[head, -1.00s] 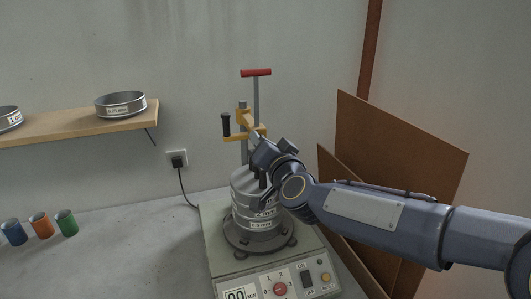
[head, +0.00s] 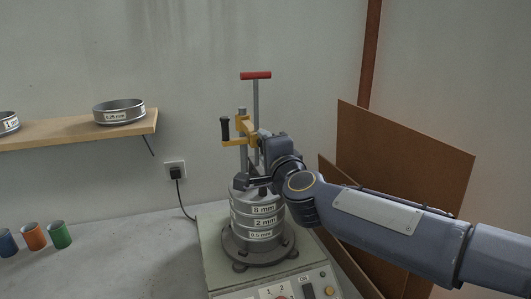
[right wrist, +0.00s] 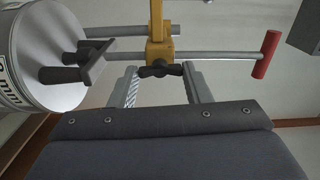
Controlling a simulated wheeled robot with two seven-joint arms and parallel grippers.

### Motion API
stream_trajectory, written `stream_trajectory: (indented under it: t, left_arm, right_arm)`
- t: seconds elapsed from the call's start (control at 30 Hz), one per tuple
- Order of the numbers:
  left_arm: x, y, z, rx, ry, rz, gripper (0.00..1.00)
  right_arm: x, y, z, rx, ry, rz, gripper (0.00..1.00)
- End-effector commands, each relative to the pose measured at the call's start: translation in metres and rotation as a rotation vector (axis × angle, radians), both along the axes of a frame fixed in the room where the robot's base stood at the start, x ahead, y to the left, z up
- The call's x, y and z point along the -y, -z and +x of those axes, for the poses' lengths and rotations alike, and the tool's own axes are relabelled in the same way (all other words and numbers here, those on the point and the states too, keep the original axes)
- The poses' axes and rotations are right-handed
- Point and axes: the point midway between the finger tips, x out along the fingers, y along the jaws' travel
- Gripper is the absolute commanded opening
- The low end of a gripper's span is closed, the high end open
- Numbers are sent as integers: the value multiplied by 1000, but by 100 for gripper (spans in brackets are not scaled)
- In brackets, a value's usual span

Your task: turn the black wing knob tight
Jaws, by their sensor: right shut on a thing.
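The black wing knob (right wrist: 160,69) sits on the yellow clamp (right wrist: 160,48) in the right wrist view. My right gripper (right wrist: 166,82) has one finger at each end of the knob and is shut on it. In the head view my right gripper (head: 262,147) reaches the clamp (head: 243,130) from the right and hides the knob. The clamp rides on upright rods above a stack of metal sieves (head: 257,222). A black handle (right wrist: 72,66) shows on the stack's lid. My left gripper is not in view.
The sieve stack stands on a shaker base (head: 213,255) with front controls. A red T-handle (head: 256,75) tops one rod. A crank handle (head: 225,129) sticks out left of the clamp. Brown boards (head: 400,160) lean behind my right arm. Coloured cups (head: 34,236) stand left; bench between is clear.

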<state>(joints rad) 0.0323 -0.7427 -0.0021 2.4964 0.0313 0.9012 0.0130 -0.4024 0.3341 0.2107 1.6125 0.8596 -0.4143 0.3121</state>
Motion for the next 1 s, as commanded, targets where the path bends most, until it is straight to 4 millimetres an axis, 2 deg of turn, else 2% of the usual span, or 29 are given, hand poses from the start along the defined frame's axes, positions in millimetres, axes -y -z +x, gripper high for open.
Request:
stream_trajectory:
  t: [0.23,0.73,0.77,0.9,1.0]
  left_arm:
    - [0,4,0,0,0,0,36]
    - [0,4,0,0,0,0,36]
    - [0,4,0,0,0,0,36]
    - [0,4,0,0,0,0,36]
    - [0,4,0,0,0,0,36]
  right_arm:
    - [0,1,0,-23,0,68,21]
    - [0,1,0,-29,0,84,21]
    - [0,1,0,-29,0,84,46]
    - [0,1,0,-29,0,83,64]
    - [0,1,0,-28,0,82,65]
